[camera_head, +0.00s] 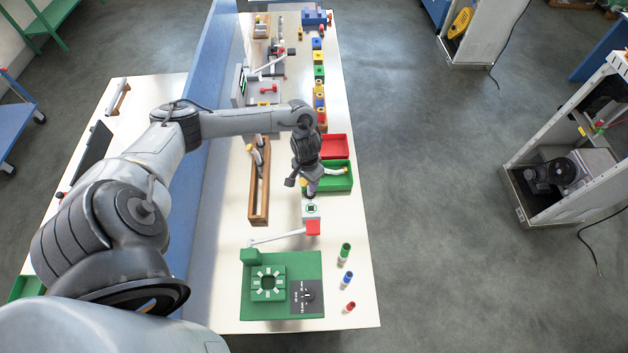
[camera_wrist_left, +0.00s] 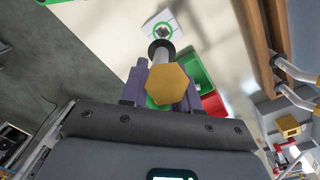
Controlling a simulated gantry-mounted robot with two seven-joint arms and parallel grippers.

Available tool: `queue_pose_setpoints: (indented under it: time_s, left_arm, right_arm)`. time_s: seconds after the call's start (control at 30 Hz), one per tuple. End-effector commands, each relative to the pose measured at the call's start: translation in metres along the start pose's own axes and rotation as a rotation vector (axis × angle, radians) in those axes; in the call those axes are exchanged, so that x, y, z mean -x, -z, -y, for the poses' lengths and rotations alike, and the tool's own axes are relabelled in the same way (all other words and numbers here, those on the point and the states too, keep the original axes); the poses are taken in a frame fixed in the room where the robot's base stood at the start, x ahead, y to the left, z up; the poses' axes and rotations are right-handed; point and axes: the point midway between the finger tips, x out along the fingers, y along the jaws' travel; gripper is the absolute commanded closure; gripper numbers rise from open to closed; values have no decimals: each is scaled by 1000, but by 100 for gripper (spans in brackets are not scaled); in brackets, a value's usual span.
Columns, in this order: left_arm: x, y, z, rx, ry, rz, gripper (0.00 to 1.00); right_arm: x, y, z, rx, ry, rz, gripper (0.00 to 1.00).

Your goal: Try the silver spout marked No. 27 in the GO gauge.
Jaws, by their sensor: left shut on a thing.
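My left gripper (camera_head: 311,187) is shut on a spout with a gold hexagonal end (camera_wrist_left: 167,83), a silver tube (camera_wrist_left: 161,56) and a dark ring at its far end. Its number cannot be read. In the wrist view the purple fingers sit on both sides of it. A white block with a green-edged opening (camera_head: 311,209), apparently the GO gauge, stands just in front of the gripper; it also shows in the left wrist view (camera_wrist_left: 163,28). The spout's dark end appears close to the opening; whether they touch cannot be told. My right gripper is not in view.
A green tray (camera_head: 330,189) holding a spout and a red tray (camera_head: 335,146) stand behind the gauge. A wooden rack (camera_head: 257,214) with spouts lies to the left. Small coloured cylinders stand at the right edge.

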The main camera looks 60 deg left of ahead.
Motion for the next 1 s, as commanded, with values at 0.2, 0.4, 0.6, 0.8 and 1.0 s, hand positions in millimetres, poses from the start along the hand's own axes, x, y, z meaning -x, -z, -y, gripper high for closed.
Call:
queue_pose_setpoints:
  time_s: [0.2, 0.4, 0.6, 0.8, 1.0]
  left_arm:
    - [0, 0, 0, 0, 0, 0, 100]
    - [0, 0, 0, -13, -20, 3, 100]
    - [-8, 0, 0, -13, -19, 3, 100]
    - [-21, 0, 0, -12, -20, 3, 100]
    - [-37, 0, 1, -12, -19, 3, 100]
  right_arm:
    - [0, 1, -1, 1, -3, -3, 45]
    - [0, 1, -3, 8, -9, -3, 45]
    - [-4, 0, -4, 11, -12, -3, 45]
    - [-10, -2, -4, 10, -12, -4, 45]
    - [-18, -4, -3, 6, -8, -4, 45]
